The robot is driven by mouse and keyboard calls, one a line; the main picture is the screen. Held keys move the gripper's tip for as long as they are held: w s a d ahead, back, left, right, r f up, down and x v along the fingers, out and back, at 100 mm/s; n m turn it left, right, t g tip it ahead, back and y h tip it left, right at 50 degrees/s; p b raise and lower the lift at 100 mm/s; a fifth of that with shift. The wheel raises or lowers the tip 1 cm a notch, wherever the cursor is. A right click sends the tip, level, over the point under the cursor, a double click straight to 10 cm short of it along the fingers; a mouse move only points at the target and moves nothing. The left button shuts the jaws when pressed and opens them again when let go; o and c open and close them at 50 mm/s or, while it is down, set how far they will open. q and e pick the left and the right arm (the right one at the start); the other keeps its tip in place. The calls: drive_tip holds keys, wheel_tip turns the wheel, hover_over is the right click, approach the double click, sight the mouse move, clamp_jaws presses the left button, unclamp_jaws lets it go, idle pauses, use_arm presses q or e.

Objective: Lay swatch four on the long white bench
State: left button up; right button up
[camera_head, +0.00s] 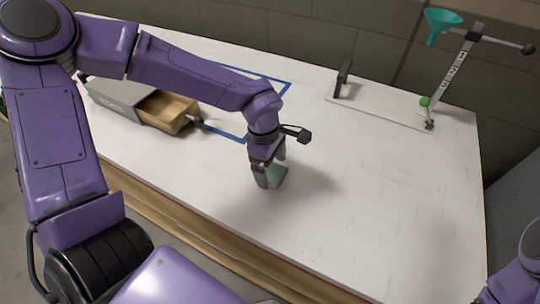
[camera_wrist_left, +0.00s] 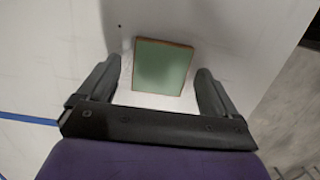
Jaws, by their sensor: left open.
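A square pale green swatch with a thin brown edge (camera_wrist_left: 163,68) lies flat on the white bench (camera_head: 390,190). It also shows in the head view (camera_head: 279,177), partly hidden by my left gripper. My left gripper (camera_head: 273,170) points down over the swatch, low near the bench. Its fingers stand open on either side of the swatch in the left wrist view, with a gap to each side. No number is readable on the swatch. My right gripper is out of the picture; only a purple piece of my right arm shows at the bottom right.
A grey box with an open wooden drawer (camera_head: 166,110) stands at the left of the bench. Blue tape (camera_head: 222,131) marks an area behind my arm. A rack stand with a teal funnel (camera_head: 443,20) stands at the back right. The bench's right part is clear.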

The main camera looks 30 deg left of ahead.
use_arm(q)
wheel_tip(320, 180, up, 12)
drive_tip(key=a, duration=0.1)
drive_tip(key=shift+a+f+p, duration=0.2)
drive_tip(key=shift+a+p, duration=0.15)
